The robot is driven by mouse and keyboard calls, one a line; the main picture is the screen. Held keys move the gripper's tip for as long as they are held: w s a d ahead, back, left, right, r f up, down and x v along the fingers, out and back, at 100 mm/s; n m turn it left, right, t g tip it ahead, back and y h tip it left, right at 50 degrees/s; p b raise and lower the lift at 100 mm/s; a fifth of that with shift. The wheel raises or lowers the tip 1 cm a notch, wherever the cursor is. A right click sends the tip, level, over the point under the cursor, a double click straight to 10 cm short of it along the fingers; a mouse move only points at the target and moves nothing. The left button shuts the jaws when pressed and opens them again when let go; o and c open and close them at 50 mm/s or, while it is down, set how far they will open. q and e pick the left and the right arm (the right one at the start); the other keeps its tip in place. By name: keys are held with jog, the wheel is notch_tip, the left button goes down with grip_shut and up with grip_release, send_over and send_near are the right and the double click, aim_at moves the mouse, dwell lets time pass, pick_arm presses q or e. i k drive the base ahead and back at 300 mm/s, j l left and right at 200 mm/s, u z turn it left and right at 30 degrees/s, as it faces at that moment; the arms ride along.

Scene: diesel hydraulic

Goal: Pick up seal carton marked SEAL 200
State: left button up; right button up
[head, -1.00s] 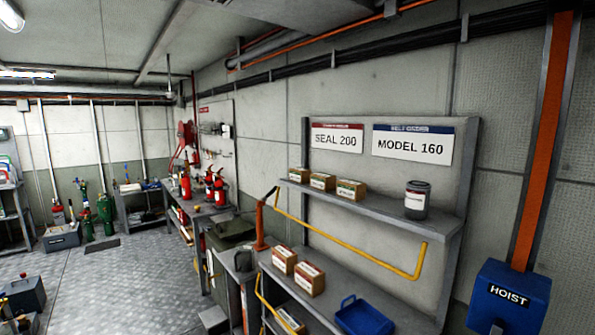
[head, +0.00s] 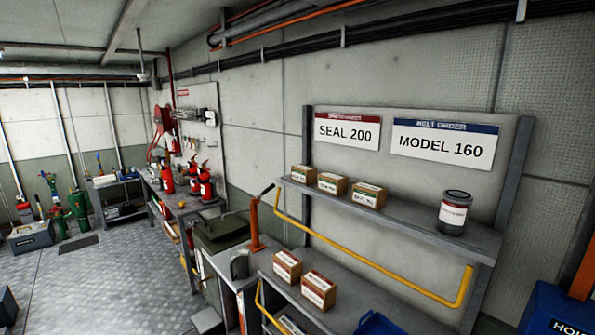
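Several small brown cartons with pale labels stand on a grey wall shelf. On the upper shelf are a left carton (head: 303,178), a middle carton (head: 332,184) and a right carton (head: 369,195). On the lower shelf are two more cartons, one at left (head: 287,267) and one at right (head: 318,290). The carton lettering is too small to read, so I cannot tell which is marked SEAL 200. A white sign (head: 347,131) reading SEAL 200 hangs above the upper cartons. Neither of my grippers is in view.
A sign (head: 443,145) reads MODEL 160. A grey can (head: 454,212) stands at the upper shelf's right. A yellow rail (head: 372,250) runs along the shelf front. A blue tray (head: 378,324) and blue hoist box (head: 552,311) are lower right. Open metal floor (head: 110,290) lies left.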

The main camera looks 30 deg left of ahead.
aim_at(305, 174)
jog(key=i+j, duration=0.15)
jog(key=j, duration=0.25)
jog(key=i+j, duration=0.15)
jog(key=j, duration=0.25)
jog(key=i+j, duration=0.15)
jog(key=j, duration=0.25)
jog(key=i+j, duration=0.2)
jog(key=j, duration=0.2)
jog(key=i+j+z, duration=0.1)
jog(key=j, duration=0.3)
jog(key=i+j, duration=0.2)
jog(key=j, duration=0.2)
